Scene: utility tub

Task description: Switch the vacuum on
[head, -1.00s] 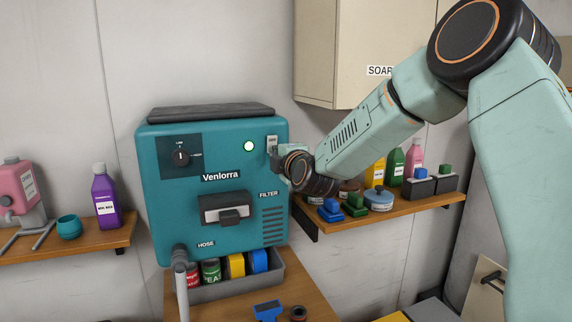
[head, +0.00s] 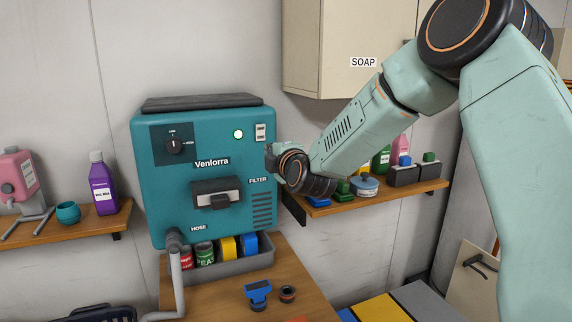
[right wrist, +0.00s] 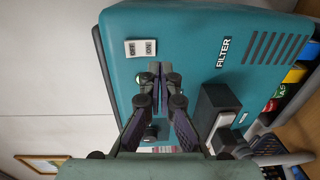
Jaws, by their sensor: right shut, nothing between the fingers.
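The vacuum is a teal box (head: 150,200) marked Venlorra, with HOSE and FILTER labels. Its small white switch (head: 261,132) is at the upper right of the front, beside a green lamp (head: 238,134) that looks lit. In the right wrist view the switch (right wrist: 140,48) shows OFF and ON markings. My right gripper (head: 271,152) is just below and right of the switch in the head view, apart from it. In the right wrist view the gripper's fingertips (right wrist: 159,70) are together and empty. My left gripper is not in view.
A black dial (head: 174,147) and a dark latch (head: 215,193) are on the vacuum's front. A grey hose (head: 177,275) comes out below. A blue item (head: 258,291) lies on the wooden top.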

